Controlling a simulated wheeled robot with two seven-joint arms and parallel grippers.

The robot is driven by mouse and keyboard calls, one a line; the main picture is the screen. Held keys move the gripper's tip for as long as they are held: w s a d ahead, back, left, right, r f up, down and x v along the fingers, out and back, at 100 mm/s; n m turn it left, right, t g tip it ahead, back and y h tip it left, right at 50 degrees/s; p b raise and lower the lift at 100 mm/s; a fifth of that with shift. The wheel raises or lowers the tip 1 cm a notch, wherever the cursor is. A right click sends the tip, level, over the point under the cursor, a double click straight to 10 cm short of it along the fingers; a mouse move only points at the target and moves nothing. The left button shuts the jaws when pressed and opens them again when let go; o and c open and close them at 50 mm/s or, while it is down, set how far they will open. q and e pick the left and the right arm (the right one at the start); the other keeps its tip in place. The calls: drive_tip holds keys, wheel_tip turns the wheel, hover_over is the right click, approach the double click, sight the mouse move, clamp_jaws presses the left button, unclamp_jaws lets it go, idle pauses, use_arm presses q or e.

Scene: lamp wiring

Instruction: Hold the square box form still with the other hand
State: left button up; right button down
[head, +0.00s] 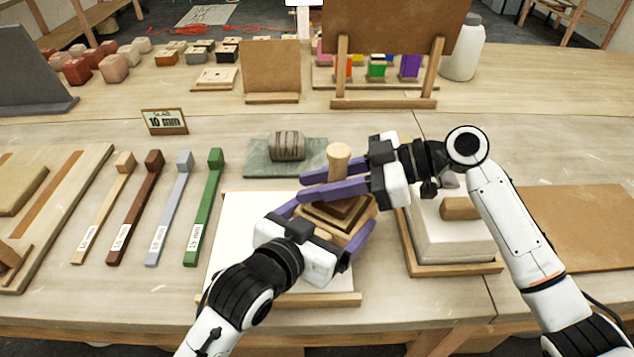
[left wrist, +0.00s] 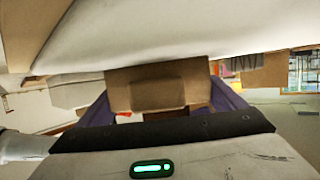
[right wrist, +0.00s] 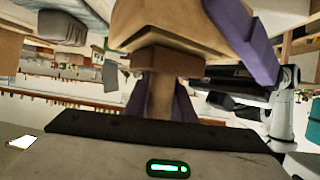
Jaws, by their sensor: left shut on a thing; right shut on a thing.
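The square box form (head: 350,228) is a light wooden frame standing on a white board (head: 235,235) at the middle front of the table. My left gripper (head: 330,212) is shut on it, with a purple finger along each side; the form also shows between the fingers in the left wrist view (left wrist: 160,85). A stepped, darker wooden piece (head: 335,210) sits at the form's top. Above it stands a round wooden handle (head: 340,156). My right gripper (head: 318,186) is shut on this handle, which also shows in the right wrist view (right wrist: 160,98). The fingers hide part of the form.
Several marked sticks (head: 205,205) lie to the left. A grey lump wrapped with cord (head: 287,146) rests on a green mat (head: 260,165) behind. A pale block (head: 450,235) on a wooden tray (head: 460,270) stands close at the right. Panels and a white jar (head: 463,50) stand at the back.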

drive_tip(key=shift+r, duration=0.9)
drive_tip(key=shift+r, duration=0.1)
drive_tip(key=shift+r, duration=2.95)
use_arm(q)
drive_tip(key=o, duration=0.9)
drive_tip(key=shift+o, duration=0.2)
drive_tip(key=shift+s, duration=0.1)
drive_tip(key=v, duration=1.1)
drive_tip(key=shift+s+a+r, duration=0.1)
drive_tip(key=shift+s+a, duration=0.05)
drive_tip(key=shift+s, duration=0.2)
